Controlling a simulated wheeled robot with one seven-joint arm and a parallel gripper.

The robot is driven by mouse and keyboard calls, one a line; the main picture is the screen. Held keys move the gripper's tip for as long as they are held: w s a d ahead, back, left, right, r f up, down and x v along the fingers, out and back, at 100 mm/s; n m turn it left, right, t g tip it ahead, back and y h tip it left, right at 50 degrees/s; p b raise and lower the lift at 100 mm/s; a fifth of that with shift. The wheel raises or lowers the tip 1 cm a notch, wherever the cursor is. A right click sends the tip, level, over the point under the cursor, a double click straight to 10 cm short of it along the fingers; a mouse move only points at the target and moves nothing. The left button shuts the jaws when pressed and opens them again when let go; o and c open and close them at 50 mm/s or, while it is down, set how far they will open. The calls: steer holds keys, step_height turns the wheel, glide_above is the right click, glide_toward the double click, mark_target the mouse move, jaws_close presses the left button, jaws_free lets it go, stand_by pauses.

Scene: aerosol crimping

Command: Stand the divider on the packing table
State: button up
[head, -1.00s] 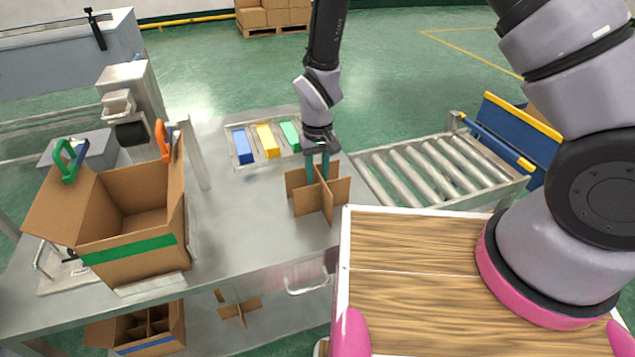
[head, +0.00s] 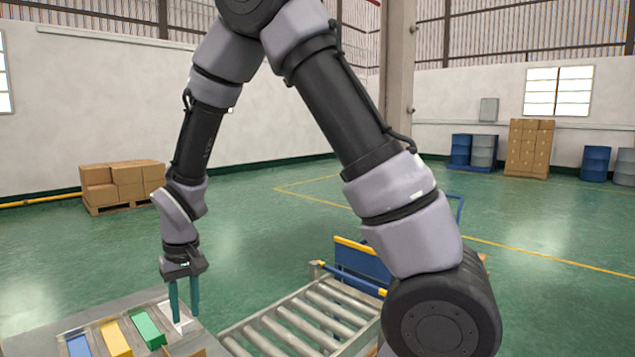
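My gripper (head: 185,316) points down over the back right of the packing table (head: 30,318), at the lower left of the head view. Its two teal fingers are apart, with nothing held between them. A small brown cardboard edge (head: 186,352) shows at the bottom of the picture, just below the fingertips. It looks like the top of the divider; the rest of it is cut off by the frame, so how it stands cannot be seen now. The fingertips appear clear of it.
A tray (head: 94,327) with blue, yellow (head: 115,338) and green (head: 148,328) blocks lies left of my gripper. A roller conveyor (head: 305,318) is to the right, with a blue cart (head: 362,262) behind it. Boxes on a pallet (head: 122,184) stand far back on open floor.

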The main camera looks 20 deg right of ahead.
steer(key=s+d+r+m+t+y, duration=0.2)
steer(key=d+r+m+t, duration=0.3)
steer(key=d+r, duration=1.8)
steer(key=s+d+r+m+t, duration=0.1)
steer(key=s+d+r+m, duration=0.2)
steer(key=s+d+r, duration=0.2)
step_height(320, 180, up, 2)
steer(key=s, duration=0.3)
steer(key=shift+d+t+h, duration=0.2)
steer(key=shift+t+h, duration=0.2)
